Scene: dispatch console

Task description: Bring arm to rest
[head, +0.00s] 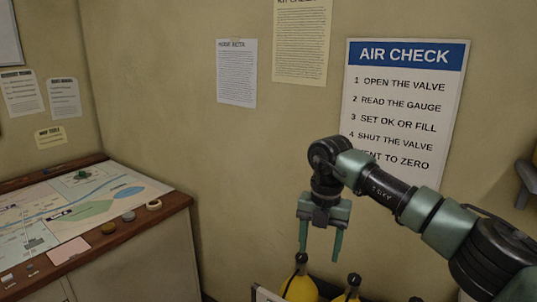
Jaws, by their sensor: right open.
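My right arm comes in from the right, and its gripper (320,245) hangs with the fingers pointing down. The two green fingers are apart with nothing between them. The gripper is in front of the wall, just above a yellow cylinder (300,288) with a black top. Whether a finger touches the cylinder's top I cannot tell. My left gripper is not in view.
A second yellow cylinder (347,296) stands at the bottom edge. An air check sign (405,75) hangs behind my arm, partly covered by it. A console with a map (75,205) stands at the left, with small items on its wooden rim.

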